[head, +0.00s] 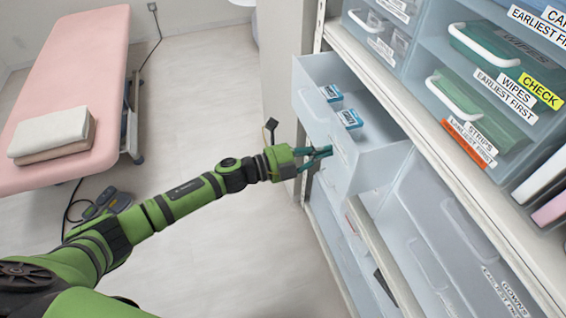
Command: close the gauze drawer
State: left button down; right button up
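An open translucent drawer (372,160) sticks out from the shelf unit, with two small blue-and-white boxes (349,118) inside. Its label cannot be read from here, so I cannot confirm that it is the gauze drawer. Its front panel (312,98) faces left and carries a pale handle. My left gripper (328,153) is at the near lower part of that front panel. Its teal fingers come together at the tips and hold nothing visible. Whether they touch the panel is unclear. My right gripper is not in view.
Above, bins labelled wipes (485,45) and strips (462,97) sit on a shelf (440,125). A gowns bin (450,230) is lower right. A pink treatment bed (75,70) with folded towels (50,135) stands left.

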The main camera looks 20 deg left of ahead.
pick_arm(q)
jog(key=b+x, duration=0.3)
jog(key=x, duration=0.9)
jog(key=shift+w+f, duration=0.1)
jog(key=shift+w+d+b, duration=0.3)
jog(key=shift+d, duration=0.2)
jog(key=shift+r, duration=0.25)
jog(key=shift+a, duration=0.1)
